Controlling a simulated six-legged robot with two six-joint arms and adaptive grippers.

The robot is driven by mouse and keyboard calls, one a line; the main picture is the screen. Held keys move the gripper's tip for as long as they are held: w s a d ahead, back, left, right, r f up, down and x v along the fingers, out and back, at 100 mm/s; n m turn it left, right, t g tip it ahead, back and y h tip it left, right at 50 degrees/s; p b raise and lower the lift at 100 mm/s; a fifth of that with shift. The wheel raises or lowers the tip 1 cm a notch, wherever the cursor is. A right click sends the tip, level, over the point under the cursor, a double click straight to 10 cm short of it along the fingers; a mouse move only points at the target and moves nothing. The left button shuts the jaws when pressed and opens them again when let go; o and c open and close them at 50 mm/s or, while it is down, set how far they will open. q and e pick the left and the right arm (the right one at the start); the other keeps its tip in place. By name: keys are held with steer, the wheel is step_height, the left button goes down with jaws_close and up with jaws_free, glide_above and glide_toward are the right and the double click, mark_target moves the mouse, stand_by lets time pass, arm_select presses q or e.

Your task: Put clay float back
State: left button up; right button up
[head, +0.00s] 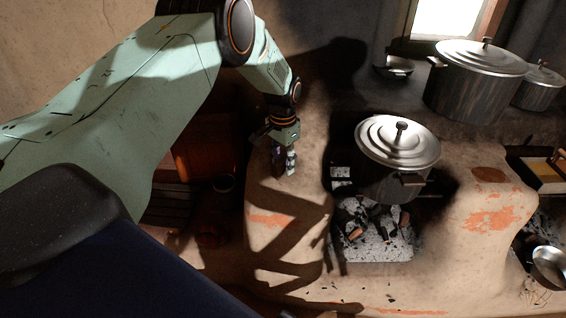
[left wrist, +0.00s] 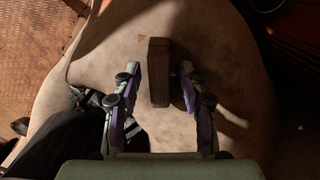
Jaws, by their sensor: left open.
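A brown block that looks like the clay float (left wrist: 159,72) shows in the left wrist view, over the pale mud surface (left wrist: 215,50). It lies between the two fingers of my left gripper, with a visible gap on each side. The gripper also shows in the head view (head: 285,160), pointing down over the mud hearth ledge left of the pot. Its fingers are open. In the head view the float is hard to make out in the shadow by the fingers. My right gripper is not in view.
A lidded metal pot (head: 398,150) stands right of the gripper above an ash-filled firebox (head: 372,235). A larger pot (head: 475,85) stands behind. A dark orange container (head: 208,150) is left of the ledge. A metal bowl (head: 549,267) is at the far right.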

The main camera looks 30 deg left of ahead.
mark_target(283, 161)
arm_select(q)
step_height(283, 161, up, 12)
steer(key=f+p, duration=0.1)
steer(key=p, duration=0.3)
steer(key=s+d+f, duration=0.1)
steer(key=s+f, duration=0.1)
steer(key=f, duration=0.1)
steer(key=s+d+f, duration=0.2)
steer(key=f, duration=0.1)
steer(key=s+d+f, duration=0.2)
steer(key=f, duration=0.1)
steer(key=shift+s, duration=0.15)
steer(key=s+d+f+n, duration=0.1)
steer(key=s+d+f, duration=0.1)
steer(key=s+f, duration=0.25)
steer(key=s+d+f, duration=0.3)
steer(key=s, duration=0.3)
steer(key=s+d+n, duration=0.2)
steer(key=s+d, duration=0.1)
steer(key=s, duration=2)
steer(key=shift+s+d, duration=0.15)
step_height(283, 161, up, 3)
steer(key=p, duration=0.2)
steer(key=shift+p, duration=0.35)
